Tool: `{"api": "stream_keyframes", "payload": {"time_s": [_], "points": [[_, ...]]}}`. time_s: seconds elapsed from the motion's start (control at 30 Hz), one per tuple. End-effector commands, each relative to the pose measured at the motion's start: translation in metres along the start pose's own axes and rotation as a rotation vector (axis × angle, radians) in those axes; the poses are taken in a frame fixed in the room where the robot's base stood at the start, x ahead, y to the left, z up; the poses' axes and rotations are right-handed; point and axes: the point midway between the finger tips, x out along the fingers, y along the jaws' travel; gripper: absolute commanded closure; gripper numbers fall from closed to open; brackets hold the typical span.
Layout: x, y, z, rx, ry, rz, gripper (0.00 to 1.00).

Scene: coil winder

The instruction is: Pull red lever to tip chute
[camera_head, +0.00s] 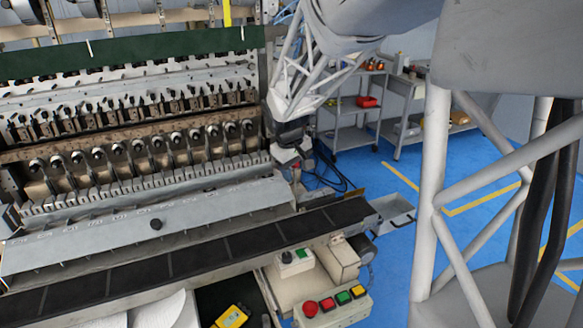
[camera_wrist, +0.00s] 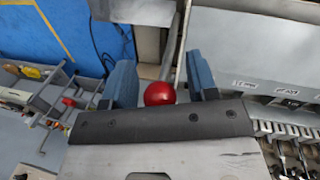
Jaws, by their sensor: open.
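The red lever shows in the wrist view as a red ball knob (camera_wrist: 160,93) on a thin grey rod (camera_wrist: 171,45). The knob sits between the two blue fingers of my gripper (camera_wrist: 158,70), close to the palm edge. The fingers are open, with visible gaps on both sides of the knob. In the head view my gripper (camera_head: 287,156) is at the right end of the winder, and a small red spot of the lever (camera_head: 296,166) shows beside it. The long grey sloped chute (camera_head: 150,232) lies along the machine's front, left of my gripper.
A dark conveyor belt (camera_head: 190,258) runs below the chute. A control box with red, green and yellow buttons (camera_head: 332,305) stands in front. A grey catch tray (camera_head: 393,212) is at the belt's right end. Shelving carts (camera_head: 355,110) stand behind on blue floor.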

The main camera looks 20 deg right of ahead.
Motion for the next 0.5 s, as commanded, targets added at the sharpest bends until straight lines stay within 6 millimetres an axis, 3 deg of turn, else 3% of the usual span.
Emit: {"api": "stream_keyframes", "payload": {"time_s": [0.13, 0.5], "points": [[-0.0001, 0.0, 0.0, 0.0, 0.0, 0.0, 0.47], [-0.0003, 0.0, -0.0001, 0.0, 0.0, 0.0, 1.0]]}}
